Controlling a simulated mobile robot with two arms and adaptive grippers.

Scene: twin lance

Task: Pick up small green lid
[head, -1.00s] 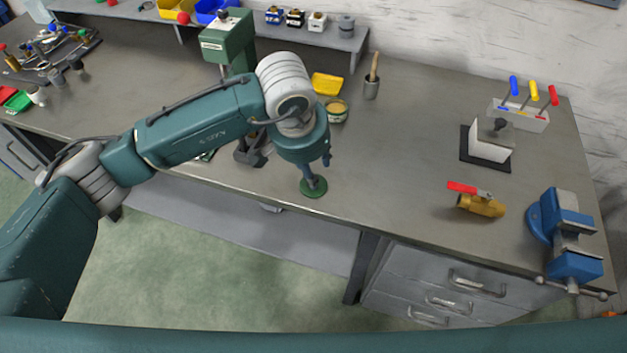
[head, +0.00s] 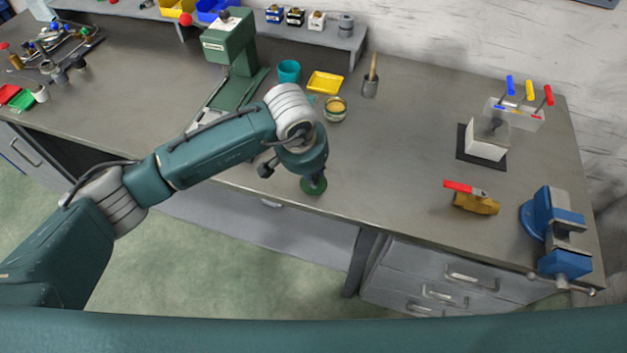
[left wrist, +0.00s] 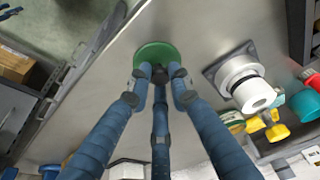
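The small green lid (head: 318,189) is a round disc on the grey workbench, close to its front edge. In the left wrist view the lid (left wrist: 157,52) shows just beyond the fingertips, with its near part covered by them. My left gripper (head: 314,180) points down at the lid from above. In the left wrist view its three blue fingers (left wrist: 160,76) come together over the near side of the lid, their tips a little apart. Whether they clasp anything is hidden. My right gripper is not in view.
An open round tin (head: 335,109), a yellow tray (head: 325,83), a teal cup (head: 289,71) and a green press (head: 232,50) stand behind. A brass valve with a red handle (head: 474,202) and a blue vise (head: 555,230) are to the right. The bench between is clear.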

